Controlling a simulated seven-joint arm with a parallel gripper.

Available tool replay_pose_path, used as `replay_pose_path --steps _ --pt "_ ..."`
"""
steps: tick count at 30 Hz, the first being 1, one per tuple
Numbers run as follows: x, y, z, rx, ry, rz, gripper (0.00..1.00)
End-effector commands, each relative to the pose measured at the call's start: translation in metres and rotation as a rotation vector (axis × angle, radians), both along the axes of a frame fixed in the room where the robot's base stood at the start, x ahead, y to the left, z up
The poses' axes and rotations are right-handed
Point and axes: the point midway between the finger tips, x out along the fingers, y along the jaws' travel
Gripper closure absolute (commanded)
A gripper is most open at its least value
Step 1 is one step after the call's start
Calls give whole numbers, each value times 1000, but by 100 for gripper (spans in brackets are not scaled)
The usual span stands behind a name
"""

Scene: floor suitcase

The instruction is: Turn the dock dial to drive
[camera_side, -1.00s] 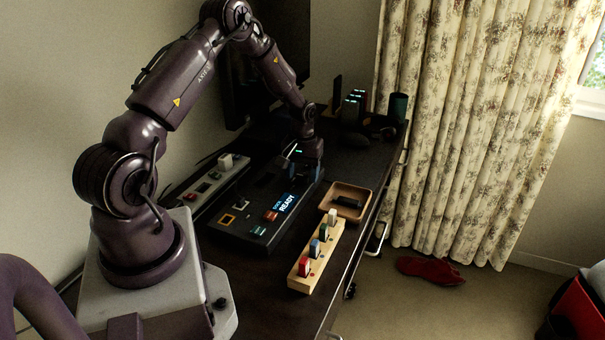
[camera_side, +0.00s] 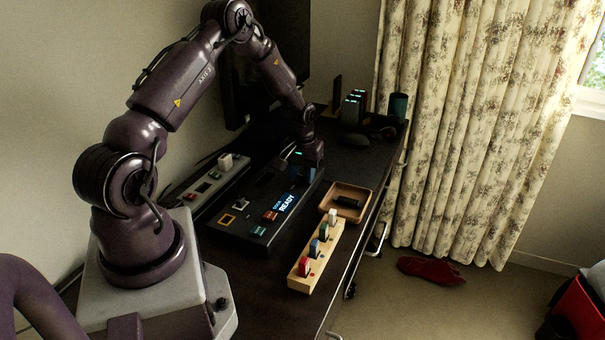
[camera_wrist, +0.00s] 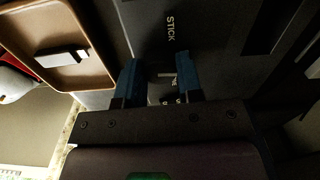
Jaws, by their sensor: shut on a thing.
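The dock (camera_side: 240,228) is a dark console on the desk with a lit screen (camera_side: 287,203) that reads "READY". My gripper (camera_side: 306,170) is down at the dock's far right end, above its top face. In the wrist view my gripper (camera_wrist: 160,78) has its two blue fingers a short way apart, shut on the dial. The dial itself is dark and mostly hidden between the fingers, so its setting cannot be read. Small white marks show between the fingers, and the word "STICK" is printed on the panel just beyond them.
A wooden tray (camera_side: 327,204) with a dark piece in it lies right of the dock. A wooden block with several coloured pegs (camera_side: 300,282) stands in front. A grey panel (camera_side: 207,192) lies left of the dock. A mouse (camera_side: 354,141) and other items stand behind.

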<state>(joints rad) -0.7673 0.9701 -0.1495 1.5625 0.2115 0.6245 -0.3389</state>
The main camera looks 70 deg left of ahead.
Motion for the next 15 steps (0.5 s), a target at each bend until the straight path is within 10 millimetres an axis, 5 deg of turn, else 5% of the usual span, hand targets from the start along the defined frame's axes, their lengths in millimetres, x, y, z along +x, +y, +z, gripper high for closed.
replay_pose_path --steps 15 --pt "0 0 1 -1 1 -425 90"
